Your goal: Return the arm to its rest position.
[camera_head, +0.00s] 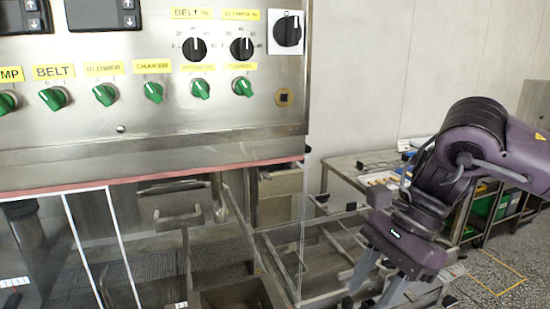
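My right arm comes in from the right, and its dark purple gripper (376,282) points down in the lower right of the head view. Its two grey fingers are apart with nothing visible between them, and the tips reach close to the bottom edge of the picture. The gripper appears in front of the machine's open metal frame (330,250); I cannot tell the distance between them. My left gripper is not in view.
A steel control panel (140,125) with green knobs and black dials fills the upper left. A clear guard and mesh belt (190,262) lie below it. A side table (350,165) with small items stands behind my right arm. Speckled floor (490,265) shows at the right.

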